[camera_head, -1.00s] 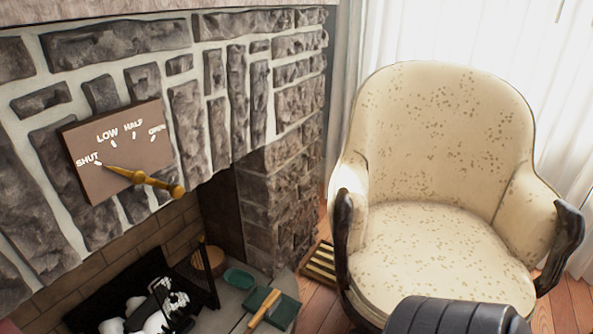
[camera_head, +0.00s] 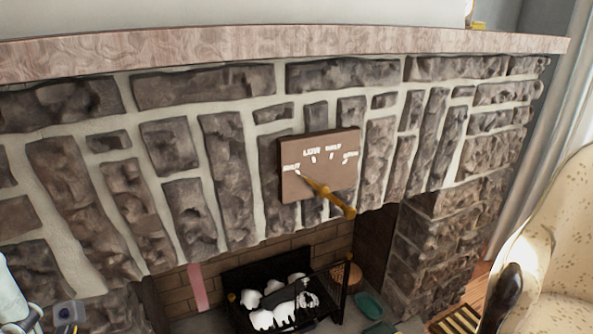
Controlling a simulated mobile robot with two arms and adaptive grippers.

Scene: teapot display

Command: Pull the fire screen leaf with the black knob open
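No fire screen leaf with a black knob can be made out for sure in the head view. The fireplace opening is at the bottom centre. In it stands a black grate (camera_head: 333,292) with a mesh front and brass-coloured knobs, holding white and dark lumps (camera_head: 275,303). A pinkish upright strip (camera_head: 197,288) stands at the left of the opening. Pale and grey parts at the lower left corner may be my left arm, cut off by the frame edge.
A brown dial plate (camera_head: 320,165) with a brass lever (camera_head: 330,197) is on the stone wall, below the mantel (camera_head: 270,58). A cream armchair (camera_head: 550,235) stands at the right. A teal dish (camera_head: 368,305) lies on the hearth beside the grate.

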